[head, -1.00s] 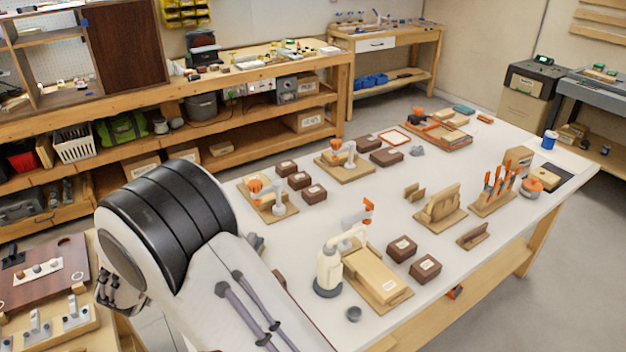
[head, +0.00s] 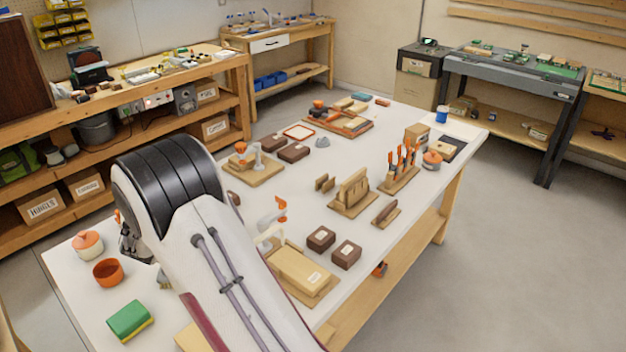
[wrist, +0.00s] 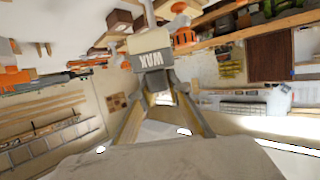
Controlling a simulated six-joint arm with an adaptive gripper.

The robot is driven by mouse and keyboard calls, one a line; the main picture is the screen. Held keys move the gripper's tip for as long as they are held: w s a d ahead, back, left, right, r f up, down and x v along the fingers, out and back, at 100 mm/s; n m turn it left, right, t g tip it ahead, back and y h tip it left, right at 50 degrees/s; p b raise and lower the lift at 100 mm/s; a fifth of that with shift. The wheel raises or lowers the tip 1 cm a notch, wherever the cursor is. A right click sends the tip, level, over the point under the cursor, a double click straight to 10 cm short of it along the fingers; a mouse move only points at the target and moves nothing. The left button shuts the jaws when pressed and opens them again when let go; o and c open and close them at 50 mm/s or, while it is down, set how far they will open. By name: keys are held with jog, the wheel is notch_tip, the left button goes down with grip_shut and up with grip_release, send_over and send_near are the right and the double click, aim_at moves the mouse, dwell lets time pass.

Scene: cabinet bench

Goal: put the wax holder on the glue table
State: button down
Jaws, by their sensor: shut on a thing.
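The wax holder (wrist: 149,44), a tan block with a grey face lettered WAX, shows upside down in the wrist view. My gripper (wrist: 152,76) is shut on it, with the fingers at its sides. In the head view my gripper (head: 134,243) is mostly hidden behind my arm, near the left end of a long white-topped table (head: 385,240), and the wax holder cannot be made out there. No label shows which table is the glue table.
An orange-lidded jar (head: 88,246), an orange bowl (head: 107,272) and a green-and-yellow sponge (head: 130,319) stand near my gripper. Wooden jigs and brown boxes (head: 321,238) fill the middle of the white table. A grey bench (head: 515,72) stands at the back right.

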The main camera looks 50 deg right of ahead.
jog(key=s+d+m+g+h, duration=0.1)
jog(key=s+d, duration=0.1)
jog(key=d, duration=1)
jog(key=shift+s+d+f, duration=0.1)
jog(key=shift+s+f, duration=0.05)
jog(key=shift+f, duration=1.1)
jog(key=shift+s+d+f, duration=0.1)
jog(key=shift+f, duration=1.15)
notch_tip(320, 180, down, 6)
jog(key=shift+f, duration=0.15)
jog(key=shift+f, duration=0.1)
jog(key=shift+f, duration=1.75)
jog(key=shift+f, duration=0.15)
jog(key=c, duration=1.9)
grip_release()
